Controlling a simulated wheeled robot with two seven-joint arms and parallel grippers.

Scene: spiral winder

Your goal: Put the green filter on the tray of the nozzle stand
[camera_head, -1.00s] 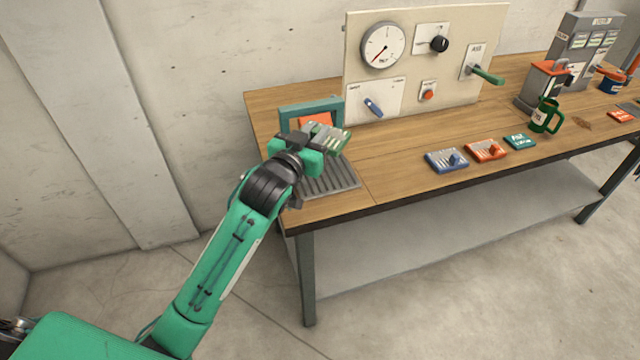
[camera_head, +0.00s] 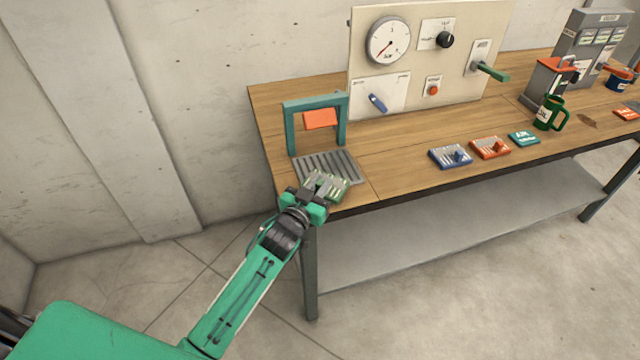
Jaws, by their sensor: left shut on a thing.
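The nozzle stand (camera_head: 289,122) is a teal frame with an orange nozzle block hanging in it, at the left end of the bench. Its grey slatted tray (camera_head: 322,164) lies in front of the frame. My left gripper (camera_head: 316,190) is shut on the green filter (camera_head: 335,188), a small flat piece with pale ribs. The filter is at the tray's front edge, covering part of that edge. I cannot tell whether it touches the tray. My right gripper is out of view.
A blue filter-like piece (camera_head: 440,157), an orange one (camera_head: 485,148) and a teal block (camera_head: 522,138) lie along the front of the bench. A green mug (camera_head: 549,113) stands farther right. A panel (camera_head: 400,75) with a gauge and switches stands behind. Bare wood lies right of the tray.

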